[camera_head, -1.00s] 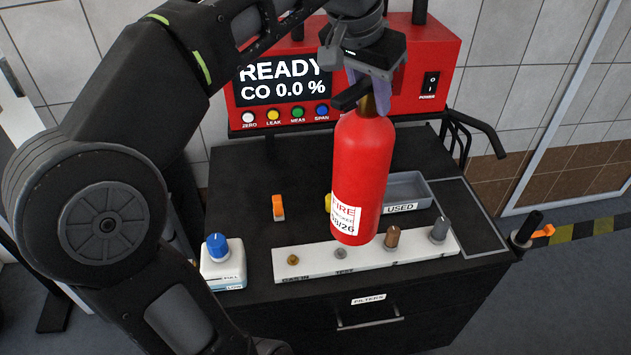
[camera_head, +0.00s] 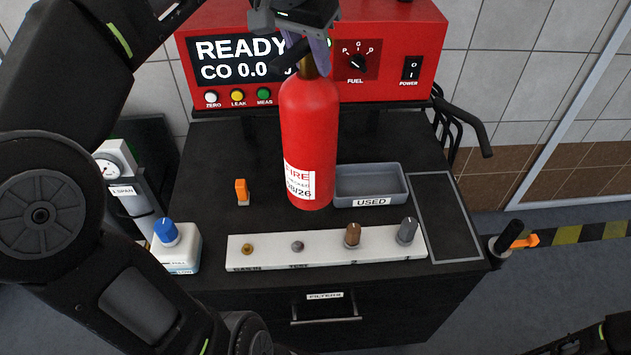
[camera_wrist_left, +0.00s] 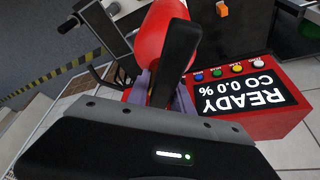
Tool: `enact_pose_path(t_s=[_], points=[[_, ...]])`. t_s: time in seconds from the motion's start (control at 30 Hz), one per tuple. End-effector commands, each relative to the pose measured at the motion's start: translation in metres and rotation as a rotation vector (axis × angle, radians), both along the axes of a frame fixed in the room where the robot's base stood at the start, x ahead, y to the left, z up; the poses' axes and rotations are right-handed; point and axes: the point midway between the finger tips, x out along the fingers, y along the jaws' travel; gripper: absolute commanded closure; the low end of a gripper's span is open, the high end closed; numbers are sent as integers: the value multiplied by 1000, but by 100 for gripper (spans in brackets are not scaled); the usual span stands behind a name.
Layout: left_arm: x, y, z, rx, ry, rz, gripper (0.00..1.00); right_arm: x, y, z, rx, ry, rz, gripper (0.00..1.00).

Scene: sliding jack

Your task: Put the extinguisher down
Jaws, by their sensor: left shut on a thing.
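The red fire extinguisher (camera_head: 308,135) hangs upright above the black cart top in the head view, in front of the red analyser. Its white label faces me. My left gripper (camera_head: 303,55) is shut on its neck, just below the top of the picture. In the left wrist view the red body of the extinguisher (camera_wrist_left: 165,35) shows beyond the jaws, partly hidden by a black lever. I cannot tell exactly how far its base is from the cart top (camera_head: 205,160). My right gripper is not in view; only a bit of an arm shows at the lower right.
A grey USED tray (camera_head: 400,187) sits right of the extinguisher, beside a bare outlined area (camera_head: 445,215). A white strip with several knobs (camera_head: 330,250) lies in front. An orange piece (camera_head: 241,192) and a blue-capped bottle (camera_head: 167,232) are left. The analyser (camera_head: 420,35) stands behind.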

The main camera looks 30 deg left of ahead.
Motion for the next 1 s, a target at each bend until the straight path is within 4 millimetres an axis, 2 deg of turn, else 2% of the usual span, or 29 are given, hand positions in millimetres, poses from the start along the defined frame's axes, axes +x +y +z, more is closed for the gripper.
enact_pose_path(t_s=[0.03, 0.27, 0.37, 0.6, 0.7, 1.0], points=[[1, 0, 5, 2, -12, 0, 100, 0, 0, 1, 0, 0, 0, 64], [5, 2, 2, 0, -11, -11, 100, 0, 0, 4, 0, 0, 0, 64], [14, 6, -5, -2, -10, -40, 100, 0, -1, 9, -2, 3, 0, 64], [41, 19, -37, 0, -8, -135, 100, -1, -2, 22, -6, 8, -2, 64], [46, 22, -44, 1, -11, -154, 100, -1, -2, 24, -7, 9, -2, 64], [46, 23, -47, 4, -12, -158, 100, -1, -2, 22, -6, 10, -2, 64]])
